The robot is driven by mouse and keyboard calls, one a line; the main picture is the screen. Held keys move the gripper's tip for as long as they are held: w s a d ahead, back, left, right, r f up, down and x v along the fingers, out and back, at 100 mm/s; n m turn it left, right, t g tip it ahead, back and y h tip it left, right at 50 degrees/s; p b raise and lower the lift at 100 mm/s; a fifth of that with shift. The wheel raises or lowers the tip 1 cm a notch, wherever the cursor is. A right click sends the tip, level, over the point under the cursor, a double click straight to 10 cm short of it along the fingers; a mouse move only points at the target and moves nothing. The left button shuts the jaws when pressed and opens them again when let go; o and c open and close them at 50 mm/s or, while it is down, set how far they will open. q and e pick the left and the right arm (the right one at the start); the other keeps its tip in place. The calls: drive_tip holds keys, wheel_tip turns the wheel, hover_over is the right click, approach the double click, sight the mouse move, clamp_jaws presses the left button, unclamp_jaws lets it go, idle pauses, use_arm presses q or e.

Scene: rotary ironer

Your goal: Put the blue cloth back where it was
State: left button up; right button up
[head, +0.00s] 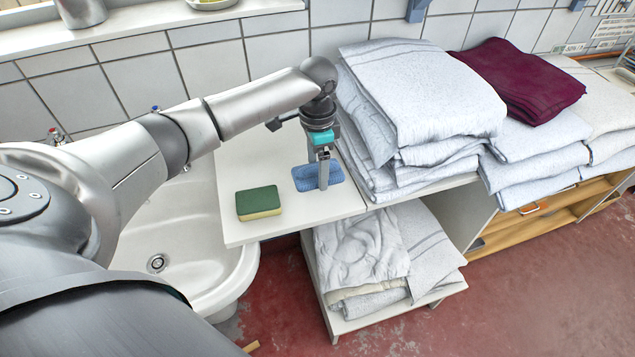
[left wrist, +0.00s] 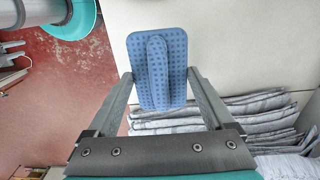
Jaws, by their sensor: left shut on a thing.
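The blue cloth (head: 305,180) is a small flat piece at the white counter's right part, close to the stack of towels. My left gripper (head: 323,182) points down at it and is shut on it. In the left wrist view the dotted blue cloth (left wrist: 177,85) has a raised ridge along its middle, and the fingers of the left gripper (left wrist: 160,78) stand at its two sides. I cannot tell whether the cloth touches the counter or is slightly above it. My right gripper is not in view.
A green and yellow sponge (head: 258,203) lies on the white counter (head: 285,222), left of the cloth. A white sink (head: 190,235) is at the left. Stacked grey-white towels (head: 420,95) stand close on the right, with a dark red towel (head: 518,80) beyond. The counter's front part is clear.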

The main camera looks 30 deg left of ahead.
sight(317, 192)
use_arm(q)
drive_tip(key=shift+f+b, duration=0.4)
drive_tip(key=shift+f, duration=2.05)
drive_tip(key=shift+f, duration=0.1)
drive_tip(key=o, duration=1.1)
wheel_tip(317, 192, up, 12)
drive_tip(key=shift+r+p, duration=0.15)
drive_tip(key=shift+p, duration=0.85)
